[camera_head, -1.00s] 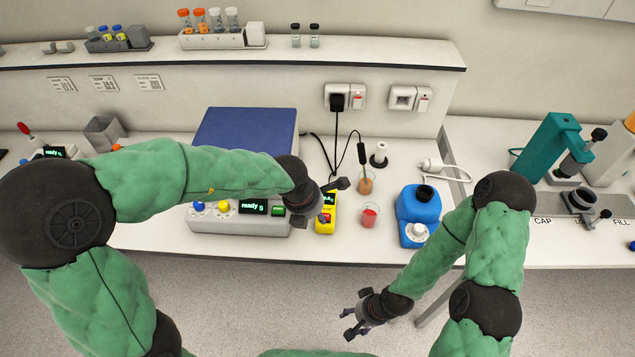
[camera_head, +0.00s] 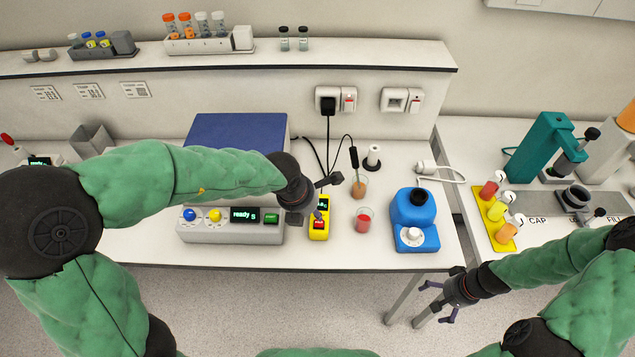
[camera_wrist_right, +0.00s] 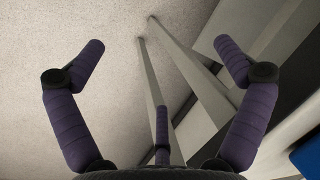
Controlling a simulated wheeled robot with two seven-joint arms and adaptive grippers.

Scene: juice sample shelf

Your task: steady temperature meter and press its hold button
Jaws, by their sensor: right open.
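The temperature meter (camera_head: 318,231) is a small yellow device with a red button and a dark screen, at the front of the bench in the head view. A probe with a black handle (camera_head: 353,157) stands in a beaker of brown liquid (camera_head: 360,188). My right gripper (camera_head: 440,302) is open and empty, low in front of the bench; its spread fingers fill the right wrist view (camera_wrist_right: 165,75).
A grey instrument with a "ready" display (camera_head: 232,228) stands left of the meter. A beaker of red liquid (camera_head: 363,222) and a blue device (camera_head: 414,222) stand to the right. A yellow rack (camera_head: 491,225) with several capped samples lies farther right. Bench legs (camera_head: 405,297) are near my right gripper.

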